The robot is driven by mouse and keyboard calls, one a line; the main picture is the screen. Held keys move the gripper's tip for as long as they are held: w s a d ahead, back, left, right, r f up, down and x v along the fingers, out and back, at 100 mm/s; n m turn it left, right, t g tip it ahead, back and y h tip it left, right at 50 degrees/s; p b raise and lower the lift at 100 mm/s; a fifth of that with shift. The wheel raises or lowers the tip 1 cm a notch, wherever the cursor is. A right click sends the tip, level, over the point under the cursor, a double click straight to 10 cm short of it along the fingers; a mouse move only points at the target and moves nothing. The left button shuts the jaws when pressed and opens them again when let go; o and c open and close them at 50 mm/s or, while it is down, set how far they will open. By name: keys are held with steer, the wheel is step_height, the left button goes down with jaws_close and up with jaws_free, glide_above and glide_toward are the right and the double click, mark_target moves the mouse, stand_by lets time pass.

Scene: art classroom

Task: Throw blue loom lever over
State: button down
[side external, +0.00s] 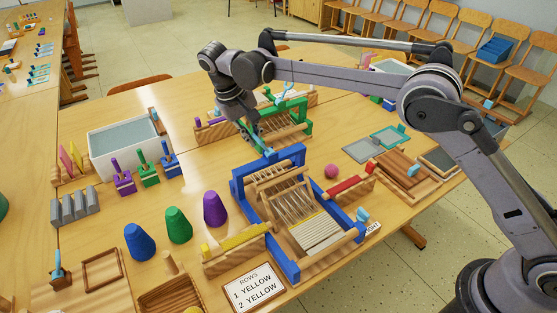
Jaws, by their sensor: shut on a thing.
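The blue loom (239,187) stands at the middle of the table, with pale warp threads and a wooden beater inside its blue frame. My gripper (262,149) points down at the loom's far end, by its blue top bar. Its fingers are closed on a small blue piece there, which appears to be the blue loom lever (270,153); the fingers hide most of it.
A green loom (304,112) stands close behind my gripper. A yellow bar (237,246), a red bar (348,187) and a pink ball (331,171) flank the blue loom. Purple, green and blue cones (178,225) stand left. A "ROWS" card (254,287) lies in front.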

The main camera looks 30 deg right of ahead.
steer(key=shift+a, duration=0.2)
steer(key=c, duration=1.4)
jaws_free()
steer(key=shift+d, duration=0.1)
steer(key=v, duration=0.7)
steer(key=shift+r, duration=0.2)
